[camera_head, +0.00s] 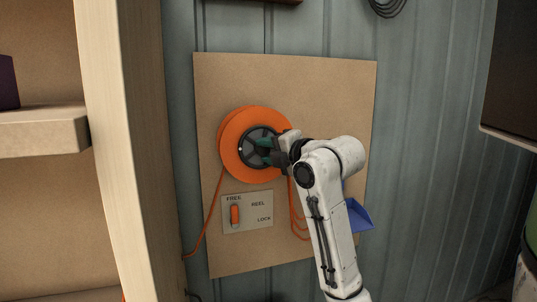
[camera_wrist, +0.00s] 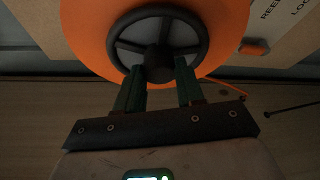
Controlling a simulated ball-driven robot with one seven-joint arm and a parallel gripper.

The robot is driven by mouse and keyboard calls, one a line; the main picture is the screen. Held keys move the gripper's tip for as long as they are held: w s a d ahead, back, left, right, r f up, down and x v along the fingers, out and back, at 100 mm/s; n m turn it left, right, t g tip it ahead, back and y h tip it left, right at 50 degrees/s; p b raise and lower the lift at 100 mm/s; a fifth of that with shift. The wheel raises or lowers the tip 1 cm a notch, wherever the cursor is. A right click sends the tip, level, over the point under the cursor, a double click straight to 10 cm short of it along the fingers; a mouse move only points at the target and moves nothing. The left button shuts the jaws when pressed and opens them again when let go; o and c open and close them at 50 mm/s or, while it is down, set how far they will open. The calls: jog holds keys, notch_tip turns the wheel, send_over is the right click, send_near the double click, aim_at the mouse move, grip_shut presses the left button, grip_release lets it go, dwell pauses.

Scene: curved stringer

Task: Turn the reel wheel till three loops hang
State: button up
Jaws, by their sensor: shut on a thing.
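The dark reel wheel (camera_head: 244,146) is at the middle of a big orange reel (camera_head: 229,152) on a tan board. The wheel's round rim, spokes and hub (camera_wrist: 160,62) show in the wrist view. My gripper (camera_head: 269,147) is at the wheel. In the wrist view its green fingers (camera_wrist: 160,75) stand either side of the hub's lower part and are shut on the wheel. Exactly which part they grip is partly hidden. Orange cord loops (camera_head: 293,209) hang below right of the reel, partly behind my arm; I cannot count them.
The lock plate (camera_head: 262,207) below the reel has an orange lever (camera_head: 235,214) up at FREE. An orange cord (camera_head: 208,222) runs down left. A blue tray (camera_head: 358,214) is behind my arm. A wooden shelf post (camera_head: 125,120) stands left; a dark panel (camera_head: 512,75) is right.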

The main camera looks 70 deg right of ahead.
jog(key=shift+w+n+g, duration=0.1)
jog(key=shift+n+g, duration=0.2)
jog(key=shift+n, duration=0.5)
jog(key=o, duration=1)
jog(key=shift+o, duration=0.2)
jog(key=b+v, duration=0.2)
jog(key=v, duration=0.8)
jog(key=shift+s+a, duration=0.2)
jog(key=shift+s, duration=0.15)
jog(key=shift+r, duration=0.15)
